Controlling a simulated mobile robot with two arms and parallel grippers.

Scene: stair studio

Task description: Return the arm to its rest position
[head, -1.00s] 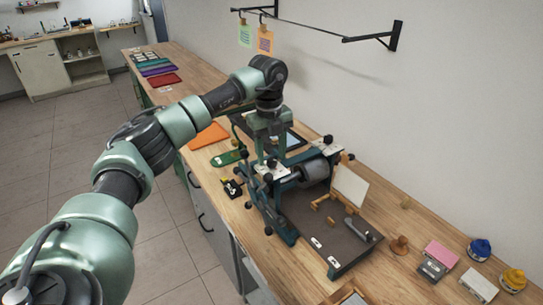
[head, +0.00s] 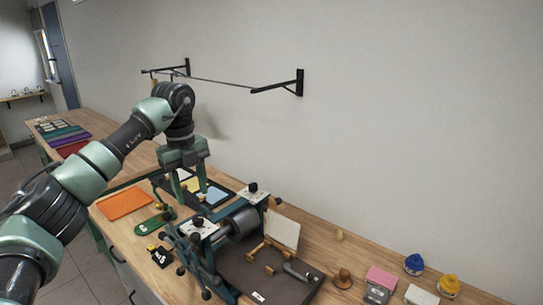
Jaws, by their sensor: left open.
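My left arm reaches in from the left over the workbench (head: 335,257). My left gripper (head: 188,188) hangs from its wrist, pointing down, with its two fingers apart and nothing visible between them. It shows in front of a dark tray with pale yellow and blue sheets (head: 216,195), just beyond the small press (head: 238,222). I cannot tell its exact height above the bench. My right gripper is not in view.
The press has a roller and a dark bed (head: 240,268). A small easel with a blank card (head: 284,230) stands beside it. An orange sheet (head: 125,203) and a green tool (head: 154,222) lie left. Inks (head: 414,264) are at right. A wall rail (head: 225,82) hangs above.

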